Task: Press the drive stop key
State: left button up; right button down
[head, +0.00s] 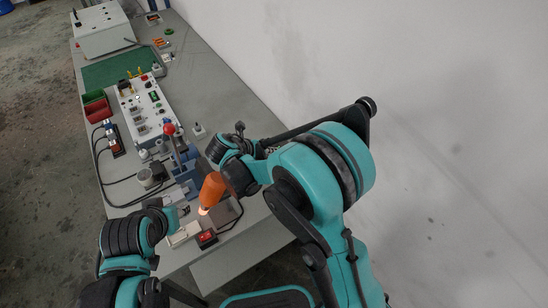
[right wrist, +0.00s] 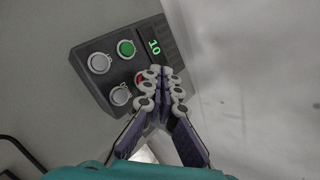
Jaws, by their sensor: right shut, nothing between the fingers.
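In the right wrist view a dark control box (right wrist: 88,52) carries a green key (right wrist: 126,48), two pale grey keys (right wrist: 99,63) (right wrist: 121,95), a red key (right wrist: 139,77) and a display (right wrist: 154,47) lit with a green "10". My right gripper (right wrist: 161,72) is shut and empty, its fingertips over the red key and partly hiding it. Whether they touch it I cannot tell. The key labels are too small to read. In the head view I cannot make out this box or the right fingertips. My left arm is at lower left there; its fingers are not clear.
In the head view a long grey table (head: 205,95) runs along a white wall. It carries a white panel with keys (head: 136,88), red and green bins (head: 97,106), an orange lamp (head: 211,190) and a small box with a red switch (head: 206,237). Black cables lie at its left.

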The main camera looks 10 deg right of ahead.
jog(key=shift+r+p, duration=1.75)
jog(key=shift+r, duration=0.8)
jog(key=s+d+r+m+y+b, duration=0.1)
jog(key=s+d+m+y, duration=0.1)
jog(key=s+m, duration=0.5)
jog(key=s+d+r+m+t+y+b, duration=0.1)
jog(key=s+m, duration=0.6)
jog(key=m, duration=0.8)
jog(key=s+d+r+m+t+y+b, duration=0.1)
jog(key=s+d+r+m+y, duration=0.2)
jog(key=s+m, duration=0.4)
jog(key=d+m+y, duration=0.1)
jog(key=m, duration=0.3)
jog(key=shift+m+y, duration=0.3)
jog(key=shift+m, duration=0.1)
